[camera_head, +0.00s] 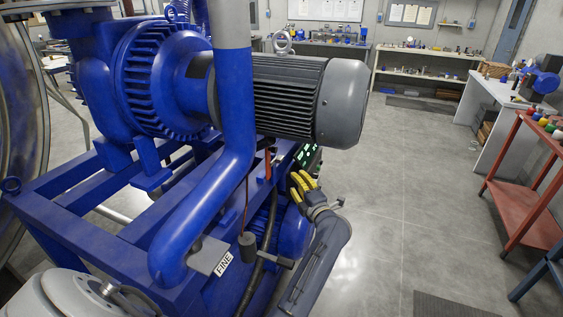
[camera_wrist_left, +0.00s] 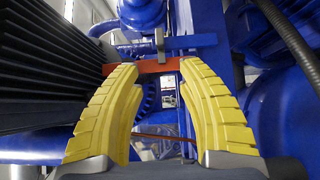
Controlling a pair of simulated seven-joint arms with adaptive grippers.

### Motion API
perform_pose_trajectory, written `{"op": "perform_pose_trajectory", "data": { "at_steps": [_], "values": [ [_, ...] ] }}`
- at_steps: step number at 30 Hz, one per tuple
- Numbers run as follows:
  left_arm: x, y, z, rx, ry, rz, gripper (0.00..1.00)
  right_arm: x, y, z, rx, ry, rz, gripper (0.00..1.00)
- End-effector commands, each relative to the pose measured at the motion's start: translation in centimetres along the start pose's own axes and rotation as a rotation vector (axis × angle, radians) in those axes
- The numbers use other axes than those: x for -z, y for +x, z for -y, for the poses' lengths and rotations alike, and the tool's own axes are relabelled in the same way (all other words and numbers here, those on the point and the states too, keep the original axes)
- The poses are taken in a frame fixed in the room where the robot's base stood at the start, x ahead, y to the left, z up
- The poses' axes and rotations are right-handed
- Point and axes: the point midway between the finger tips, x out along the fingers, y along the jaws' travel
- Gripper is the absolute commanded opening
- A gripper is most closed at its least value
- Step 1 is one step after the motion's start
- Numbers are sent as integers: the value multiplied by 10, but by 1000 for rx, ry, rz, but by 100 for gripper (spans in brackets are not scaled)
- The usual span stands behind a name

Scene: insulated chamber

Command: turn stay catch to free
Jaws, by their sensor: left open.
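A flat orange-red bar (camera_wrist_left: 155,66), which may be the stay catch, lies crosswise just beyond my left fingertips in the wrist view. A small grey pin or bracket stands at its middle. In the head view a narrow orange-red piece (camera_head: 268,165) shows below the motor, close to the left of my left gripper (camera_head: 303,184). The yellow ribbed fingers are open, also in the wrist view (camera_wrist_left: 160,80), with nothing clearly held between them. I cannot tell whether the fingertips touch the bar. No marking for free is readable. My right gripper is not in view.
A grey finned motor (camera_head: 290,100) overhangs the gripper. A thick blue pipe (camera_head: 215,180) and blue frame stand left. A plate marked FINE (camera_head: 222,263) and dark hose (camera_head: 265,235) are nearby. Floor (camera_head: 400,200) is clear to the right, before a red cart (camera_head: 530,190).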

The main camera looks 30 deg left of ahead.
Motion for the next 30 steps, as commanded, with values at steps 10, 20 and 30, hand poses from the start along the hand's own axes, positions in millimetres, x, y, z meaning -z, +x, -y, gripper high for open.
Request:
{"op": "perform_pose_trajectory", "data": {
  "at_steps": [10, 20, 30],
  "values": [
    [0, 64, -1, -3, 3, -1, 38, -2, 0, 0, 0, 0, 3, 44],
    [0, 119, -1, -3, 4, -1, 38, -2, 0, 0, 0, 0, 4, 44],
    [-1, 149, -1, -2, 3, 1, 38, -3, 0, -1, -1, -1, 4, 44]
  ]
}}
